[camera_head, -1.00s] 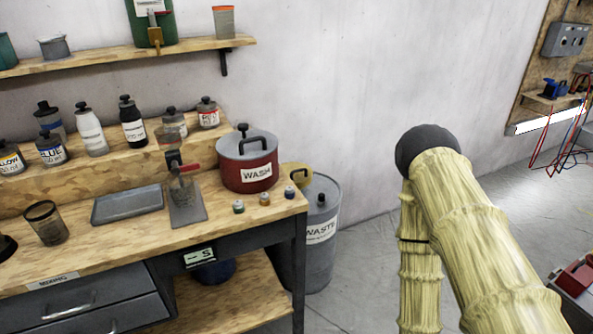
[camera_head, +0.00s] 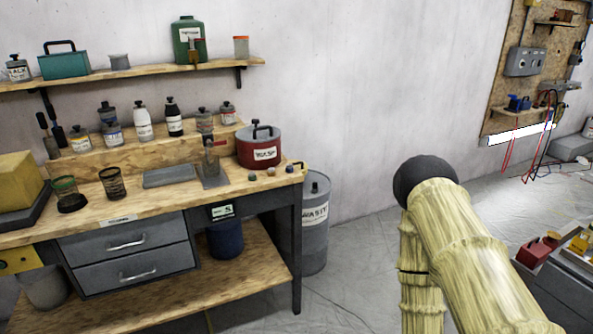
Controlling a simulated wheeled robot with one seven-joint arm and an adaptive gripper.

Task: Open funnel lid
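A grey drum marked WASTE (camera_head: 314,225) stands on the floor at the right end of the workbench. My arm, in a yellowish sleeve with a dark round joint, rises at the right of the view. My gripper is not in view.
The workbench (camera_head: 140,202) holds a red WASH pot (camera_head: 259,150), a grey tray (camera_head: 169,176) and several bottles. A shelf (camera_head: 130,78) hangs above. Sheeted floor is open right of the drum. A red toolbox (camera_head: 538,250) stands at the far right.

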